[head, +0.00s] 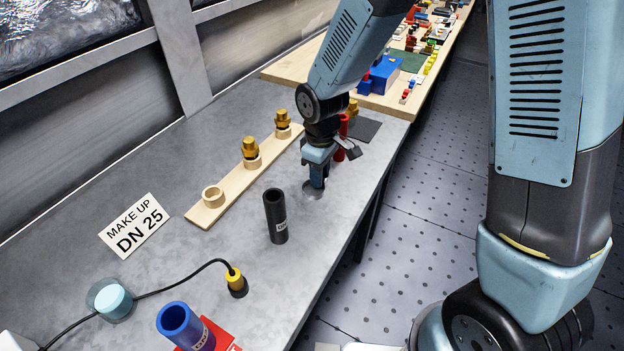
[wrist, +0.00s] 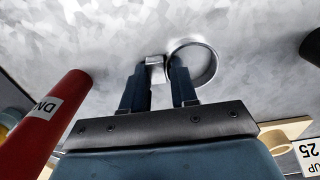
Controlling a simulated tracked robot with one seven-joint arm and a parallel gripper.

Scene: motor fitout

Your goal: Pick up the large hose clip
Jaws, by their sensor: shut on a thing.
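A silver ring-shaped hose clip (head: 313,196) lies on or just above the grey bench top; which of the two I cannot tell. In the wrist view the clip (wrist: 213,70) shows as a round band with a small screw housing at its left. My gripper (head: 317,186) points down at it. In the wrist view the gripper (wrist: 161,82) has its two blue fingers closed on the screw housing side, with the ring reaching out to the right. The fingers hide part of the band.
A black hose (head: 276,216) stands just left of the clip, and a red hose (wrist: 55,120) stands close beside my gripper. A wooden rack (head: 228,190) with brass fittings lies behind. A blue hose (head: 182,326) and yellow-black plug (head: 236,281) are at the front.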

